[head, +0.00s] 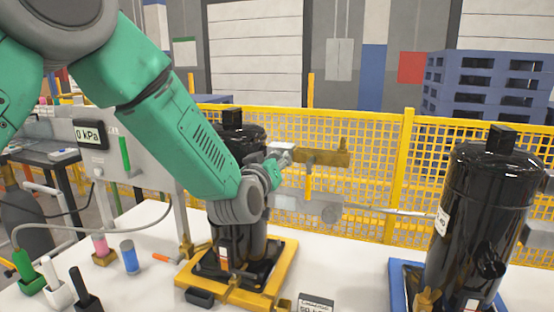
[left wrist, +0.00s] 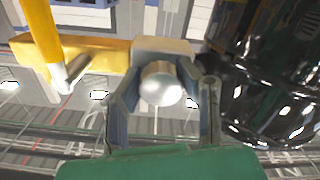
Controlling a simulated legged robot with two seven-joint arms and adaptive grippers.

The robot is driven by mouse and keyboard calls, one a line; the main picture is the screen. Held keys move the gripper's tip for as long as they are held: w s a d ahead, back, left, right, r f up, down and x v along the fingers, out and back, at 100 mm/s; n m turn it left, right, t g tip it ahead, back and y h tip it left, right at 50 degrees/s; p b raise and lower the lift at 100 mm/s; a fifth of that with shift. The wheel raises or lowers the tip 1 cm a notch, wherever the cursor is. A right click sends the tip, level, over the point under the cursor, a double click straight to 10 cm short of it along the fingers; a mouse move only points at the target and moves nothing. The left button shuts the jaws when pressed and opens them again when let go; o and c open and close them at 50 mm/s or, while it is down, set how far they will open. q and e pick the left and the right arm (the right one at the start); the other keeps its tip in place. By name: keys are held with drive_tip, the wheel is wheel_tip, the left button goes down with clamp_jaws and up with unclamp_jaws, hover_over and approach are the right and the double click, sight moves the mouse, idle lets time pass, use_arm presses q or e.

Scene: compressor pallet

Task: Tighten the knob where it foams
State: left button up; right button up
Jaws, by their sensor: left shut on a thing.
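A silver, round-ended knob (left wrist: 161,84) sits between the two fingers of my left gripper (left wrist: 163,108) in the left wrist view. The fingers are shut on it. Behind it are a beige block and a yellow bar (left wrist: 105,57). In the head view my left gripper (head: 281,158) is at the left end of a brass-coloured fitting (head: 325,156), beside the upper part of the black compressor on the left (head: 232,245). My arm and hand hide part of that compressor and most of the knob. I can make out no foam in either view. My right gripper is not in view.
The left compressor stands on a yellow base (head: 270,276); another black compressor (head: 485,215) stands on a blue base at right. A gauge reads 0 kPa (head: 88,134). A blue cylinder (head: 129,257) and other small items stand at left. A yellow fence (head: 380,160) runs behind.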

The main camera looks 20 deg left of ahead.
use_arm(q)
drive_tip(key=shift+f+m, duration=0.3)
drive_tip(key=shift+m, duration=0.2)
drive_tip(key=o, duration=1)
drive_tip(key=shift+o, duration=0.8)
drive_tip(key=shift+r, duration=0.15)
drive_tip(key=s, duration=1.2)
drive_tip(key=shift+a, duration=0.2)
